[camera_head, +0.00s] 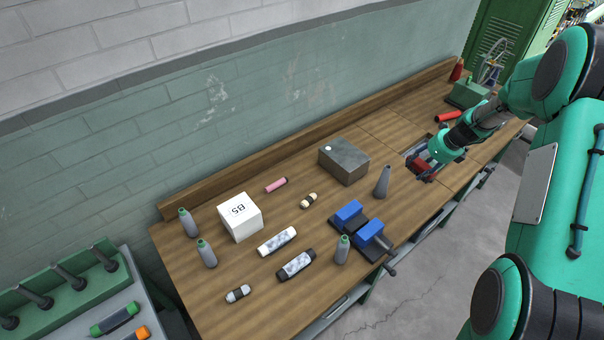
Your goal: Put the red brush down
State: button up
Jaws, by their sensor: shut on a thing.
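My gripper (428,165) is at the right part of the wooden workbench, low over a dark recessed opening in its top. It is shut on a red item (423,169), which I take to be the red brush. Only a small part of it shows. The gripper hides the rest, and I cannot tell whether it touches the surface below.
The workbench (220,285) also holds a grey metal box (344,161), a blue vise (362,229), a white box (240,217), a red cylinder (448,116), and several grey cones and rolls. Bare wood shows between the grey box and the opening.

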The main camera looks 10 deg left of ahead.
notch_tip(320, 180, up, 2)
jog(key=shift+r, duration=0.15)
jog(key=a+n+b, duration=0.1)
jog(key=a+b, duration=0.1)
jog(key=a, duration=3.9)
notch_tip(320, 180, down, 18)
jog(key=shift+f, duration=0.1)
jog(key=w+a+p, duration=0.1)
jog(key=w, duration=0.4)
jog(key=w+a+f, duration=0.1)
jog(key=w+a, duration=0.1)
jog(key=w, duration=0.3)
jog(key=w+a+p, duration=0.1)
jog(key=w+a, duration=0.1)
jog(key=w, duration=0.3)
jog(key=shift+a+f+p, duration=0.1)
jog(key=shift+f+p, duration=0.15)
jog(key=shift+p, duration=0.05)
jog(key=shift+f, duration=1.75)
